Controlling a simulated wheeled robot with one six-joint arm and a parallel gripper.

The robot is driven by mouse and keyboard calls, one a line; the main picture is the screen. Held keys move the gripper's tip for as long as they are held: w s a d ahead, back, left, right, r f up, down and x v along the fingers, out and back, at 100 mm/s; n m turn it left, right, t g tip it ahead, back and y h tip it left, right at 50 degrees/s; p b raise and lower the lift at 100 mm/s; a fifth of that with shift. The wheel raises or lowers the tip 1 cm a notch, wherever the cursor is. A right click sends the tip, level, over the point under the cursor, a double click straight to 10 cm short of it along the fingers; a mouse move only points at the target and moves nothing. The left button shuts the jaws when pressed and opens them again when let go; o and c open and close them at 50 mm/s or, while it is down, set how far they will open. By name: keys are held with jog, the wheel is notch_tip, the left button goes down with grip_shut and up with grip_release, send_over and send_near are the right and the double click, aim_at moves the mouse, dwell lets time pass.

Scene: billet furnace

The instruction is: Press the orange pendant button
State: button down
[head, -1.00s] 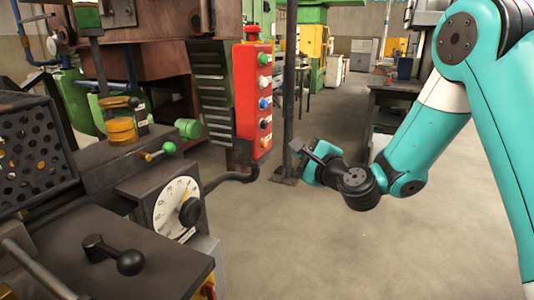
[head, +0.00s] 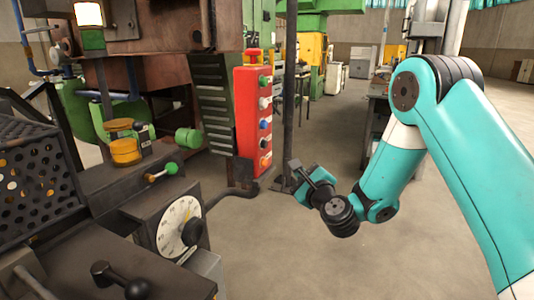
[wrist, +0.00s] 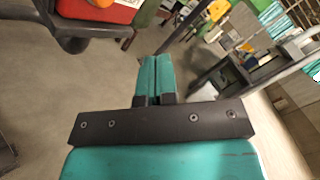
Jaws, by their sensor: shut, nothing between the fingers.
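The red pendant box (head: 247,125) hangs upright beside a dark louvred panel, with a column of buttons on its right face. The orange button (head: 264,161) is the lowest, below a black, a blue, a white and a green one. In the wrist view the orange button (wrist: 102,2) is cut by the top edge, on the red pendant's end (wrist: 110,13). My gripper (head: 295,165) is to the right of the pendant, near the orange button's height in the picture, and apart from it. In the wrist view my gripper's fingers (wrist: 155,60) are together and empty.
A dark upright post (head: 289,95) stands just behind my gripper. The machine with a white dial (head: 178,226) fills the left. Open floor (head: 300,255) lies in front.

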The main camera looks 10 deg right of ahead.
aim_at(264, 163)
jog(key=w+a+p, duration=0.1)
jog(key=a+p, duration=0.1)
jog(key=p, duration=0.4)
jog(key=w+a+p, duration=0.2)
jog(key=p, duration=0.4)
jog(key=shift+w+a, duration=0.1)
jog(key=shift+a, duration=0.15)
jog(key=shift+w+a+r+p, duration=0.1)
jog(key=shift+w+r+p, duration=0.1)
jog(key=shift+p, duration=1.05)
dwell(0.8)
jog(key=shift+w+a+f+p, duration=0.15)
jog(key=shift+a+p, duration=0.1)
jog(key=shift+p, duration=2.15)
jog(key=shift+f+b, duration=0.2)
jog(key=shift+b, duration=0.5)
jog(key=b, duration=0.5)
jog(key=shift+s+d, duration=0.25)
jog(key=shift+d, duration=0.05)
jog(key=shift+r+b, duration=0.2)
jog(key=shift+b, duration=0.1)
